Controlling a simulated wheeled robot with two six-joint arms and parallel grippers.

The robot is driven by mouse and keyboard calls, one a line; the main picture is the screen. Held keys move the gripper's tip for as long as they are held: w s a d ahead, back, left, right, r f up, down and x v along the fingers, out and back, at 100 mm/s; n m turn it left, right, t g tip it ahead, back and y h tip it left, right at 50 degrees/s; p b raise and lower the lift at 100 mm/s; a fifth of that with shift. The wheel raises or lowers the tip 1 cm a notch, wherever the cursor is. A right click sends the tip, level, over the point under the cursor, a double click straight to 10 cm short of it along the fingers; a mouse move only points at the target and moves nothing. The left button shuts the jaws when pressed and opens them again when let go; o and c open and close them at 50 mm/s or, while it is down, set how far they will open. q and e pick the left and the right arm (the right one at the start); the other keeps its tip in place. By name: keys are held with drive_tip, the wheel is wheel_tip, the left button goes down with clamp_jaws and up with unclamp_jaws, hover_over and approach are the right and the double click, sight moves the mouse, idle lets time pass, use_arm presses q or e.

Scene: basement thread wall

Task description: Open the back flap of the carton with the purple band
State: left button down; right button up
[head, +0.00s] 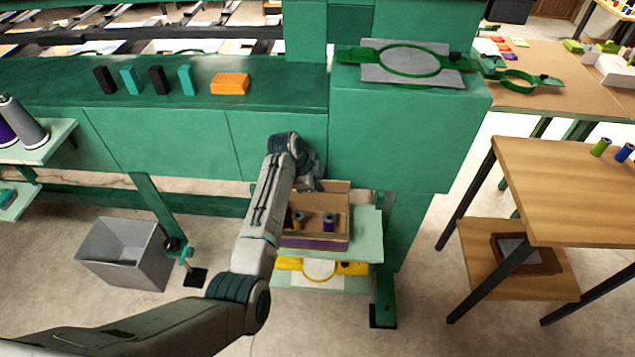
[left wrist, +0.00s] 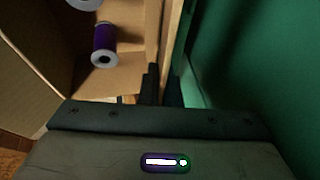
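The carton (head: 314,243) stands on a pale green shelf under the green machine, with a purple band along its front. Inside are spools; a purple one (head: 328,222) also shows in the left wrist view (left wrist: 104,42). The back flap (head: 337,186) stands up at the carton's rear. My left gripper (head: 313,184) is at the rear of the carton, partly hidden by its own wrist. In the left wrist view its two fingers (left wrist: 162,86) are close together, with a thin cardboard edge between them. My right gripper is in neither view.
The green machine body (head: 405,135) rises just behind and right of the carton. A yellow hoop frame (head: 345,267) lies on the lower shelf. A grey bin (head: 125,254) stands on the floor at left, a wooden table (head: 570,185) at right.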

use_arm(q)
drive_tip(key=c, duration=1.6)
unclamp_jaws()
drive_tip(key=shift+c, duration=0.2)
drive_tip(key=shift+r, duration=0.1)
drive_tip(key=b+v, duration=0.1)
drive_tip(key=v, duration=0.9)
drive_tip(key=shift+a+r, duration=0.15)
drive_tip(key=shift+r, duration=0.1)
drive_tip(key=shift+s, duration=0.1)
